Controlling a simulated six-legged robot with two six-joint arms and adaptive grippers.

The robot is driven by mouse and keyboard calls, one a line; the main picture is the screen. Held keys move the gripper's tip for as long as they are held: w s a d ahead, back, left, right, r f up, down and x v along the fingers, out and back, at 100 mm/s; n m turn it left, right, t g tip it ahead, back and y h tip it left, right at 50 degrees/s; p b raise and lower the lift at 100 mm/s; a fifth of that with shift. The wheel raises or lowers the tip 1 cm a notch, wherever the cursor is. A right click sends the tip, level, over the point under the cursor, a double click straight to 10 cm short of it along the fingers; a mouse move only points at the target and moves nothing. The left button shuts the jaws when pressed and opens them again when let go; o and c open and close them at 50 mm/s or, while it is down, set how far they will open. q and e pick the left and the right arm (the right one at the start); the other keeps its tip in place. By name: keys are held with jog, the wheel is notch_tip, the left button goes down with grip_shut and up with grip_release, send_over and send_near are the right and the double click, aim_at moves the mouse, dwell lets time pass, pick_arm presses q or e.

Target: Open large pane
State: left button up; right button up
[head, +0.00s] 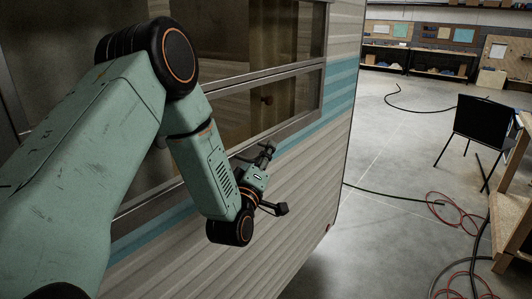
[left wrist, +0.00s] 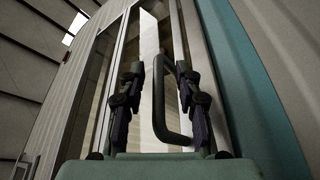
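The window pane (head: 225,112) is glass in a grey metal frame on the camper's side and looks shut, flush with the wall. In the left wrist view the glass (left wrist: 146,75) rises behind a dark, D-shaped handle (left wrist: 158,98). My left gripper (head: 272,181) is open close to the lower window frame. In the left wrist view my left gripper's fingers (left wrist: 160,108) stand apart on either side of the handle, with gaps, so it is not gripped. In the head view my arm hides part of the pane. My right gripper is not in view.
The camper wall (head: 300,165) is ribbed cream with a teal stripe (head: 338,90). To the right are open grey floor, a black chair (head: 482,128), a wooden bench (head: 515,200) and loose black and red cables (head: 440,205). Shelves line the far wall.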

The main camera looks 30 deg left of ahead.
pick_arm(q)
jog(key=shift+w+a, duration=0.1)
jog(key=shift+a, duration=0.2)
jog(key=shift+d+r, duration=0.15)
jog(key=shift+d, duration=0.25)
jog(key=shift+c, duration=0.7)
jog(key=shift+w+a, duration=0.1)
jog(key=shift+a, duration=0.1)
jog(key=c, duration=0.5)
grip_shut()
